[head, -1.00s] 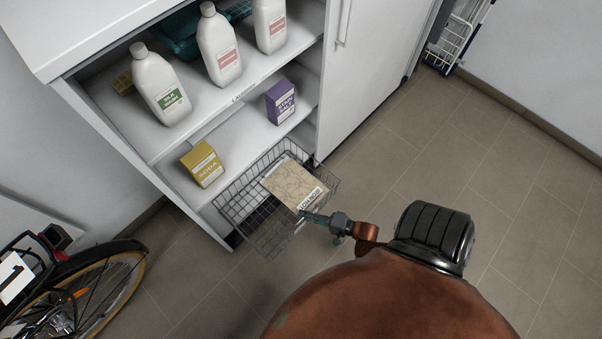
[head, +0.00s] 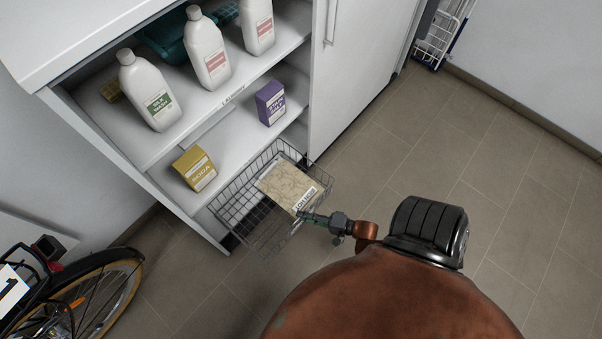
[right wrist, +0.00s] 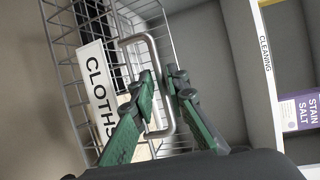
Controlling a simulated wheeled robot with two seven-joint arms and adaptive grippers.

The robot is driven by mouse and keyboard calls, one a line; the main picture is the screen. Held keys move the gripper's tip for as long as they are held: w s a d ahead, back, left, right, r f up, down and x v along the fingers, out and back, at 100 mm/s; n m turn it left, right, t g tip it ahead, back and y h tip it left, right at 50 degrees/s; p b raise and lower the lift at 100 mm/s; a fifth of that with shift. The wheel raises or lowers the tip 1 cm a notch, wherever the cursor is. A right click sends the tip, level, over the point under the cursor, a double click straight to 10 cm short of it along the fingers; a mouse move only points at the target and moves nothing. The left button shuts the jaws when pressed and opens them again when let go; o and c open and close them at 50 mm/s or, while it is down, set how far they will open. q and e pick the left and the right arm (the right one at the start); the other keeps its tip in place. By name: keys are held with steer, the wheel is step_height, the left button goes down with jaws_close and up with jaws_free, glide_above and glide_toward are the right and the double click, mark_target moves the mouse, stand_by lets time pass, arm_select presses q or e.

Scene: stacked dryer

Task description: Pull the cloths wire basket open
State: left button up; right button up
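The wire basket (head: 232,204) sticks out from the bottom of the white cabinet. A beige patterned packet or folded cloth (head: 284,182) lies in it. Its white CLOTHS label (right wrist: 97,88) and metal loop handle (right wrist: 127,62) show in the right wrist view. My right gripper (head: 306,214) is at the basket's front. In the right wrist view its green fingers (right wrist: 159,78) are close together on both sides of one bar of the handle, closed on it. My left gripper is out of view.
The cabinet shelves above hold a yellow soda box (head: 194,168), a purple stain salt box (head: 270,103) and white bottles (head: 148,90). A closed white door (head: 360,60) is right of the basket. A bicycle (head: 80,295) stands at lower left. The tiled floor (head: 500,190) at right is clear.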

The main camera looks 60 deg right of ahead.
steer(key=v, duration=1)
steer(key=shift+s, duration=0.4)
